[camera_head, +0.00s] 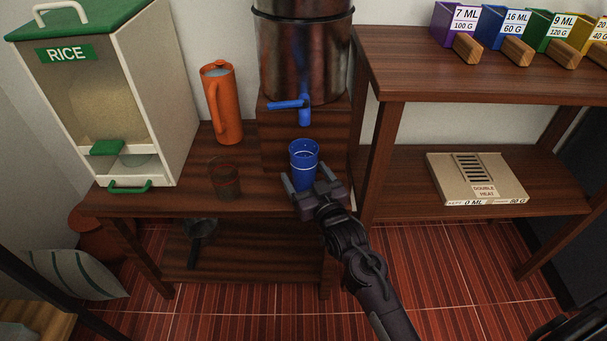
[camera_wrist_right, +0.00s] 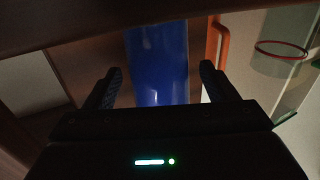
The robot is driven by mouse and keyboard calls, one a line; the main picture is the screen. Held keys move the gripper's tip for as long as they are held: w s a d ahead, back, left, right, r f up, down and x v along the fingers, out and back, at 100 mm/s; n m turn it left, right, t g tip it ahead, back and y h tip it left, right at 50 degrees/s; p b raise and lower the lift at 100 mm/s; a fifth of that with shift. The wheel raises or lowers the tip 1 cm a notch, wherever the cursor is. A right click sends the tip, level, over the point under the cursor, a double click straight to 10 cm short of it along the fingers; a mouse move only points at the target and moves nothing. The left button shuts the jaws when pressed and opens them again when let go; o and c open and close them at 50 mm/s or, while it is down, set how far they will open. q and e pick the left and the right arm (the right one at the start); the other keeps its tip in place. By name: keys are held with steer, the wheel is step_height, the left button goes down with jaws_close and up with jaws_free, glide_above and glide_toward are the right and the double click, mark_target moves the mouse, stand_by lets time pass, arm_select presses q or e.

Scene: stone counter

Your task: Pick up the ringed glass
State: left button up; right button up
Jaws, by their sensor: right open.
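A clear brownish glass (camera_head: 225,178) stands to the left; in the wrist view a clear glass (camera_wrist_right: 281,52) shows a red rim. My left gripper is not in view.
A metal dispenser with a blue tap (camera_head: 303,108) is above the blue glass. An orange jug (camera_head: 222,104) and a rice dispenser (camera_head: 105,95) stand left. A shelf post (camera_head: 370,165) is close on the right. A beige box (camera_head: 476,180) lies farther right.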

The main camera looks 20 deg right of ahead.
steer(key=shift+w, duration=0.9)
steer(key=shift+c, duration=0.3)
steer(key=c, duration=1.2)
steer(key=shift+c, duration=0.5)
steer(key=shift+r, duration=0.25)
